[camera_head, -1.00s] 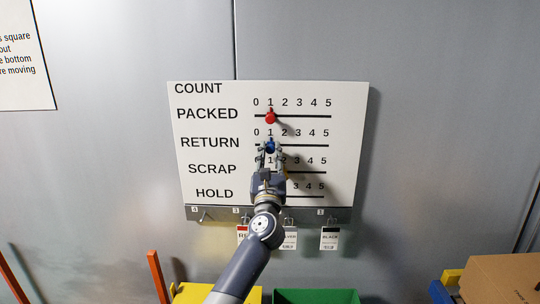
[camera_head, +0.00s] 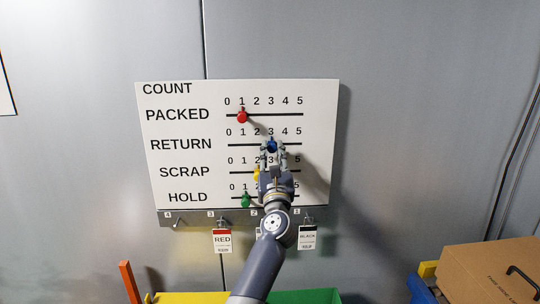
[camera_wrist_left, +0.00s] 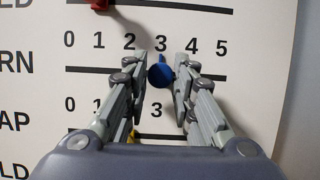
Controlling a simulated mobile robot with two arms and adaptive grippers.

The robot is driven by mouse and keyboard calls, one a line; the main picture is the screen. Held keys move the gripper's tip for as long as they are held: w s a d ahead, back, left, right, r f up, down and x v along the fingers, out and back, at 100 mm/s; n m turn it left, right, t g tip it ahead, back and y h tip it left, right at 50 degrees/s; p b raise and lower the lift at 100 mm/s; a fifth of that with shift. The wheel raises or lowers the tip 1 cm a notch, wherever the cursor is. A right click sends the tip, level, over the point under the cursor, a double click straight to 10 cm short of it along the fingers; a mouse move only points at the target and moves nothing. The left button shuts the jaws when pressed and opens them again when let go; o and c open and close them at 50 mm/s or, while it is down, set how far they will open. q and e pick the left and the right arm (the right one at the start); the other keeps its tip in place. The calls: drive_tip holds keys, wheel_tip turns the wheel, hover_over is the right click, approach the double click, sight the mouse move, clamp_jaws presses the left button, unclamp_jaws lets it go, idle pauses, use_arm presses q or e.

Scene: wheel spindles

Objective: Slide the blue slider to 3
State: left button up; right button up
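The blue slider (camera_head: 271,146) is on the RETURN row of the white board (camera_head: 327,120), under the number 3. In the left wrist view the blue slider (camera_wrist_left: 160,75) shows just below the 3 on its dark track. My left gripper (camera_head: 272,150) reaches up from below, its fingers on either side of the blue knob. My right gripper is in no view.
The red slider (camera_head: 242,117) is at 1 on PACKED. The yellow slider (camera_head: 256,174), partly hidden by my gripper, is near 2 on SCRAP. The green slider (camera_head: 246,201) is near 1 on HOLD. Tags hang on the rail (camera_head: 190,219) below. A cardboard box (camera_head: 490,270) stands at lower right.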

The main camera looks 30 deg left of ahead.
use_arm(q)
drive_tip(key=shift+o, duration=0.9)
drive_tip(key=v, duration=1.2)
drive_tip(key=shift+d+f, duration=0.1)
